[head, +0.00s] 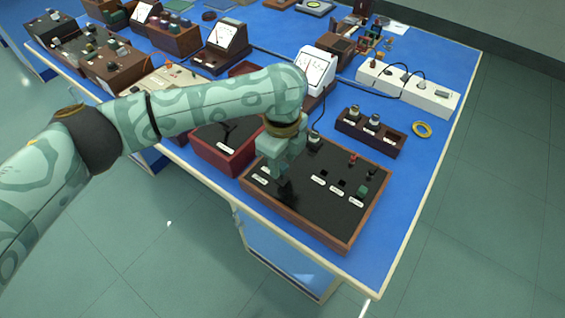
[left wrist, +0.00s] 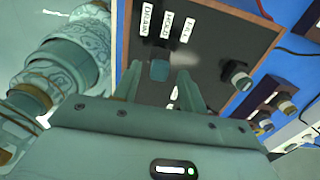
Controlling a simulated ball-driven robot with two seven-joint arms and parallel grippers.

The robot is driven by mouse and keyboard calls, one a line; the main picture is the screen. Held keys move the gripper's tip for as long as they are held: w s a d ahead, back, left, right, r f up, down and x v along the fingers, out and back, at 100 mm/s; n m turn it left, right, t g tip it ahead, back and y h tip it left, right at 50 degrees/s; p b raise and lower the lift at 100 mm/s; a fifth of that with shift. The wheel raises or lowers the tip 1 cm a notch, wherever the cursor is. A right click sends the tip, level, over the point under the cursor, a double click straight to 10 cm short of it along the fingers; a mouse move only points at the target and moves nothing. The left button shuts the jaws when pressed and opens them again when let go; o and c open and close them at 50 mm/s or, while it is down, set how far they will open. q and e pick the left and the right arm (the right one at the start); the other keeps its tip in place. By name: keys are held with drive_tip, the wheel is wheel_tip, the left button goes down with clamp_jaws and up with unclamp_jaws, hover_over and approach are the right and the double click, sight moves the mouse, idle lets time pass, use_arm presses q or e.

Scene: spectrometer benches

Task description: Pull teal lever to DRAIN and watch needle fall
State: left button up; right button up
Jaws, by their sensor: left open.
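A wood-framed black panel (head: 330,222) lies near the table's front corner. In the left wrist view the teal lever (left wrist: 160,70) stands on this black panel (left wrist: 206,52), beside the labels DRAIN, HOLD and FILL (left wrist: 167,24). Its block lies nearest the HOLD label. My left gripper (head: 281,172) is over the panel's left part. In the left wrist view its open fingers (left wrist: 159,76) appear one on each side of the lever; I cannot tell whether they touch it. In the head view the gripper hides the lever. My right gripper is not in view.
A white-faced meter (head: 318,68) stands behind the panel; its needle is too small to read. A red box (head: 217,152) sits left of the panel. Bare blue table shows at right.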

use_arm(q)
drive_tip(key=shift+f, duration=0.4)
clamp_jaws()
drive_tip(key=shift+s+a+r+p, duration=0.15)
drive_tip(key=shift+s+r+p, duration=0.15)
drive_tip(key=shift+p, duration=0.45)
drive_tip(key=t+h+p, duration=0.1)
drive_tip(key=p, duration=0.1)
drive_tip(key=s+a+t+p, duration=0.1)
drive_tip(key=p, duration=0.1)
drive_tip(key=shift+s+f+h, duration=0.15)
drive_tip(key=shift+s+h, duration=0.05)
drive_tip(key=shift+h, duration=0.2)
drive_tip(key=shift+s+a+f+t+h+p, duration=0.3)
drive_tip(key=shift+s+f+t+h+p, duration=0.15)
drive_tip(key=shift+t+p, duration=0.45)
drive_tip(key=shift+s+a+f+t+h, duration=0.15)
drive_tip(key=shift+t+h, duration=0.1)
drive_tip(key=shift+t, duration=0.15)
